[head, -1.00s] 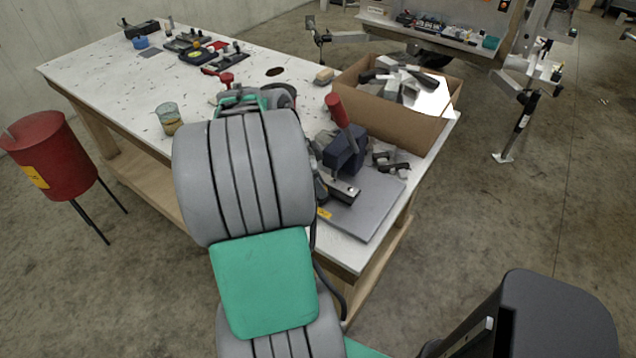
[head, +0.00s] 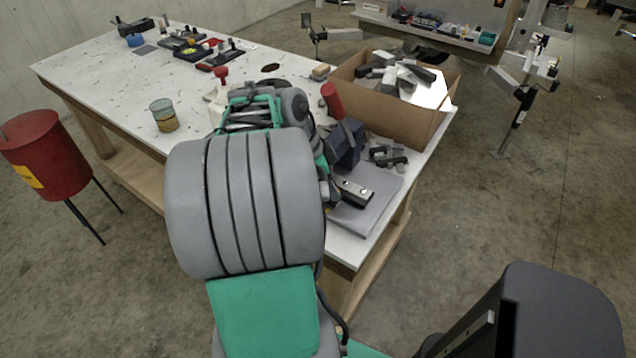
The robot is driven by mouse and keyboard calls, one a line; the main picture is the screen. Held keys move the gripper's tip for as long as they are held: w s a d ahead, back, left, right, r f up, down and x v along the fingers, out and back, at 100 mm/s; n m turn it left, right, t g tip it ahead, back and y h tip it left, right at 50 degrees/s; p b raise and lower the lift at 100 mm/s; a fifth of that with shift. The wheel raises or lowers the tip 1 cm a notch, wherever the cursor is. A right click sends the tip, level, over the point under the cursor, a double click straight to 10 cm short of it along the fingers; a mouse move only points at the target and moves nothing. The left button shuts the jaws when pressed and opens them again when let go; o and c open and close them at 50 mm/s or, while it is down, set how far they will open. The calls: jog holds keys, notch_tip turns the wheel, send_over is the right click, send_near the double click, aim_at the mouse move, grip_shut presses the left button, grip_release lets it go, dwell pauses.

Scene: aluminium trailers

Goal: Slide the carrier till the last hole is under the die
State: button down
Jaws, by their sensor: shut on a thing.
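The punch press stands on the near right corner of the workbench, with a dark blue body (head: 346,143) and a red lever handle (head: 332,100). A metal bar (head: 355,192) with two round light spots sticks out at the press's near side, above a grey base plate (head: 362,214). It looks like the carrier, but I cannot be sure. The die and the last hole cannot be made out. My green and grey arm crosses the middle and covers the press's left side. My gripper's jaws are hidden behind the arm, beside the press.
A cardboard box (head: 392,115) of metal offcuts stands behind the press. Small dark parts (head: 388,156) lie right of it. A glass jar (head: 164,117) stands left of my arm. A red drum (head: 44,155) stands off the bench's left.

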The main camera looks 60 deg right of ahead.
jog(key=shift+s, duration=0.3)
jog(key=c, duration=1.2)
grip_release()
jog(key=shift+o, duration=0.2)
jog(key=p+v, duration=0.1)
jog(key=v, duration=0.7)
jog(key=shift+f, duration=0.1)
